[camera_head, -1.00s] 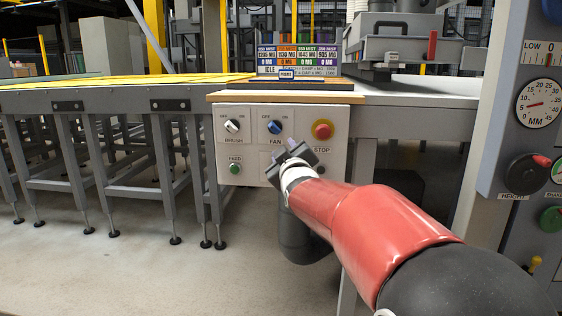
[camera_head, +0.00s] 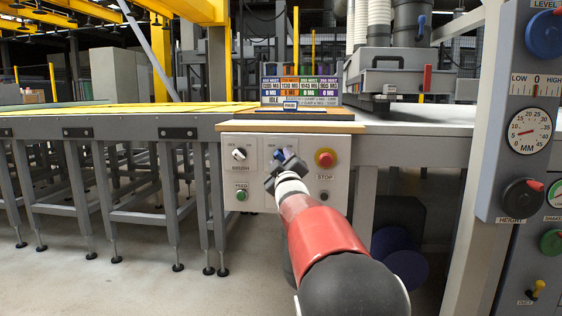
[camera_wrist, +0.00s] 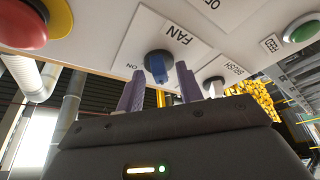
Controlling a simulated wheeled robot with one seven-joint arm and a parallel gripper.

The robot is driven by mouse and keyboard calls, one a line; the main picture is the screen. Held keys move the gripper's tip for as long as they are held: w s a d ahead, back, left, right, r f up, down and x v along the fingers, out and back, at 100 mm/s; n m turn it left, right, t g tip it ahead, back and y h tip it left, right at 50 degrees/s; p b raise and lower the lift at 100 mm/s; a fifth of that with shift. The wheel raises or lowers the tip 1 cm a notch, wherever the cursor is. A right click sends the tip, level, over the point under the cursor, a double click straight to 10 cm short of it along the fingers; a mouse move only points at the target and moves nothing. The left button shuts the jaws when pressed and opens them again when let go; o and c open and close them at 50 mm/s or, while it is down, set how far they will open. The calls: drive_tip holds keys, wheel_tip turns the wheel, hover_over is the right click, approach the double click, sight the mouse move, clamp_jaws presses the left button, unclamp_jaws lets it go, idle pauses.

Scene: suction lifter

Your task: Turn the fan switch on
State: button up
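The blue fan knob (camera_head: 279,154) is on the white control panel (camera_head: 257,194), between the brush knob and the stop button. My gripper (camera_head: 284,161) is in front of it and hides part of it in the head view. In the wrist view the fan knob (camera_wrist: 157,66) sits above the FAN label's side, with its ridge between my two purple fingers (camera_wrist: 160,88). The fingers are apart, one on each side of the ridge. I cannot tell whether they touch it. The knob's exact setting is hard to read.
The brush knob (camera_head: 239,154) is left of the fan knob, the red stop button (camera_head: 325,158) right. A green feed button (camera_head: 241,196) is lower left. A wooden ledge (camera_head: 290,127) with a display (camera_head: 300,90) tops the panel. A gauge column (camera_head: 520,130) stands at right.

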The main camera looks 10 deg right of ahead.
drive_tip(key=shift+c, duration=0.2)
clamp_jaws()
